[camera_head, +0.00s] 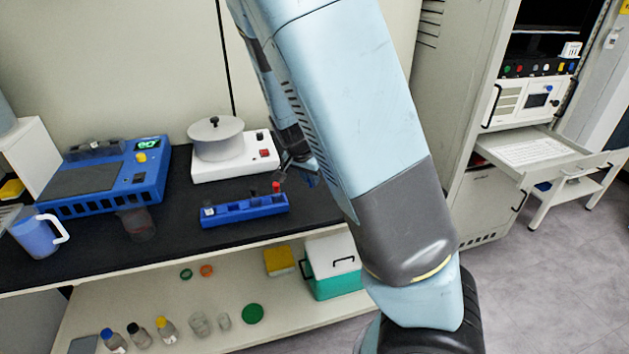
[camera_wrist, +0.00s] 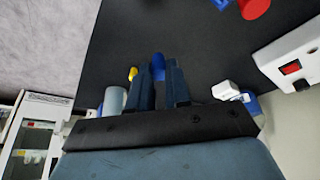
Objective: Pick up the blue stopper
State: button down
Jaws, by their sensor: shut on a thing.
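My gripper (camera_wrist: 160,82) is shut on the blue stopper (camera_wrist: 158,62), whose rounded blue top shows between the two dark fingers in the wrist view. The lower part of the stopper is hidden by the fingers. In the head view my gripper (camera_head: 306,174) is at the right of the blue rack (camera_head: 245,211), over the black bench top, and partly hidden behind my arm. The stopper cannot be made out clearly there. A red stopper (camera_head: 276,187) stands at the right end of the rack; a red round piece (camera_wrist: 255,8) also shows at the wrist view's top edge.
A white hotplate (camera_head: 262,160) with a round pot (camera_head: 215,138) stands behind the rack. A blue device (camera_head: 150,186) and a blue jug (camera_head: 35,236) stand to the left. The black bench top (camera_head: 185,240) is clear in front. A lower shelf holds bottles and a green-white box (camera_head: 335,286).

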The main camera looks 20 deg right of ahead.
jog(key=s+a+r, duration=0.5)
jog(key=s+a, duration=0.2)
jog(key=shift+s+r, duration=0.15)
jog(key=shift+r, duration=0.05)
dwell(0.5)
